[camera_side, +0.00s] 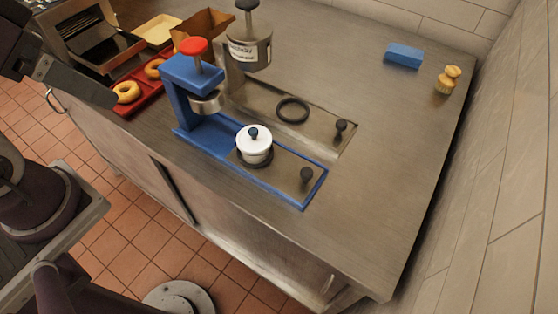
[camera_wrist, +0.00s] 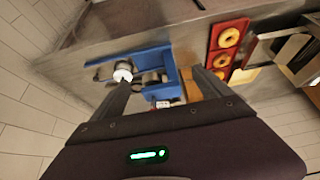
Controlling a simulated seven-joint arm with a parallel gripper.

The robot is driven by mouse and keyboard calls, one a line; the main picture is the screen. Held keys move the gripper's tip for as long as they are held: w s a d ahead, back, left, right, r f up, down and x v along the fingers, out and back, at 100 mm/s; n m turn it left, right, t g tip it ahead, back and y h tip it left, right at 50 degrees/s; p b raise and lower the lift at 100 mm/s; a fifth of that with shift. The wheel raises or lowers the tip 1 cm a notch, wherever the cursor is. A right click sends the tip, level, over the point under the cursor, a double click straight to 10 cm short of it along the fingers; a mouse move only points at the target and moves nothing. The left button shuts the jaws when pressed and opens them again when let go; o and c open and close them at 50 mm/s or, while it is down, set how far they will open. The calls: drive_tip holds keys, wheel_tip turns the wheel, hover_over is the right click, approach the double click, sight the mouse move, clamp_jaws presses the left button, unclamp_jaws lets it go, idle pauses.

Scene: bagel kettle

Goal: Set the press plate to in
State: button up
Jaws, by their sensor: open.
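A blue press stand (camera_side: 190,72) has a red knob (camera_side: 193,46) on a short metal shaft at its top. A round metal press plate (camera_side: 207,102) hangs under its arm, above the blue base. A white lidded pot (camera_side: 255,150) with a dark knob stands on a dark ring on that base, in front of the plate. The wrist view shows the blue stand (camera_wrist: 155,55) and the pot (camera_wrist: 123,71) between and beyond the fingers. My gripper (camera_wrist: 165,75) is open and empty, apart from the press; part of it shows at the left of the side view.
A second, metal-coloured press (camera_side: 250,50) with a black knob stands behind, its base holding an empty dark ring (camera_side: 292,110). A red tray (camera_side: 132,88) with bagels, a brown box (camera_side: 203,24), a blue block (camera_side: 404,55) and a yellow figure (camera_side: 447,79) are around.

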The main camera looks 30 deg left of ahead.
wheel_tip(320, 180, up, 5)
drive_tip(key=shift+w+r, duration=0.1)
drive_tip(key=c, duration=0.7)
drive_tip(key=shift+m+g+h, duration=0.4)
drive_tip(key=shift+g, duration=0.1)
drive_tip(key=w+d+r, duration=0.1)
drive_tip(key=w+r, duration=0.1)
drive_tip(key=w, duration=0.1)
drive_tip(key=w+d+r, duration=0.1)
drive_tip(key=shift+w+d+r, duration=0.15)
drive_tip(key=shift+d+r, duration=0.1)
drive_tip(key=shift+d, duration=0.1)
drive_tip(key=shift+c, duration=0.9)
drive_tip(key=m+g, duration=0.4)
drive_tip(key=g, duration=0.1)
hover_over(308, 171)
wheel_tip(308, 171, down, 5)
drive_tip(key=shift+y, duration=0.4)
wheel_tip(308, 171, down, 25)
drive_tip(key=shift+r, duration=0.15)
clamp_jaws()
drive_tip(key=shift+r, duration=0.1)
